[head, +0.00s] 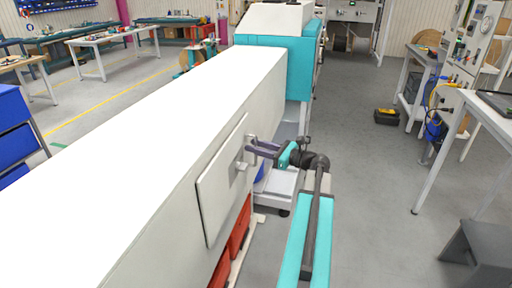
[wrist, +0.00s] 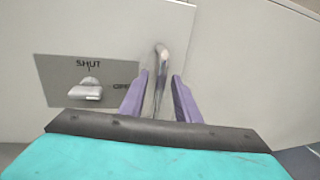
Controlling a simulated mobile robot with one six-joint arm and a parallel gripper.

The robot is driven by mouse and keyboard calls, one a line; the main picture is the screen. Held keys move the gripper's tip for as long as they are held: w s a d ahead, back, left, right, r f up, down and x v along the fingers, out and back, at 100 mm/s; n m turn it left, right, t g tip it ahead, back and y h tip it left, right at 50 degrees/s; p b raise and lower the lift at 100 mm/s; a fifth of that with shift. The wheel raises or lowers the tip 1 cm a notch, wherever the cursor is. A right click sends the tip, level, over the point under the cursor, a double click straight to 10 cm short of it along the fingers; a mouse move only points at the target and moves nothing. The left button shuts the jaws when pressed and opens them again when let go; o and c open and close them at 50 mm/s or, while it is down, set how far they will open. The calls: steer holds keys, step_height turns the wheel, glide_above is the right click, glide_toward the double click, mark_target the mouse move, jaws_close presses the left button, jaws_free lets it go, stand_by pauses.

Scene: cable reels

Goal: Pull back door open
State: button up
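The back door (head: 220,190) is a pale flat panel on the side of the long white machine. It looks flush or nearly so; I cannot tell if it is slightly ajar. Its upright metal handle (wrist: 160,68) is near the door's right edge. My gripper (wrist: 160,76) is open, its two purple fingers either side of the handle, with small gaps showing. In the head view my gripper (head: 250,147) reaches the handle from the right.
The white machine (head: 160,110) fills the left, with a teal unit (head: 290,60) at its far end. Red bins (head: 232,240) sit beneath the door. A workbench (head: 470,110) and a yellow-black box (head: 387,117) are at the right.

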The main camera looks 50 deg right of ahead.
jaws_close()
steer(key=shift+a, duration=0.25)
steer(key=shift+d, duration=0.15)
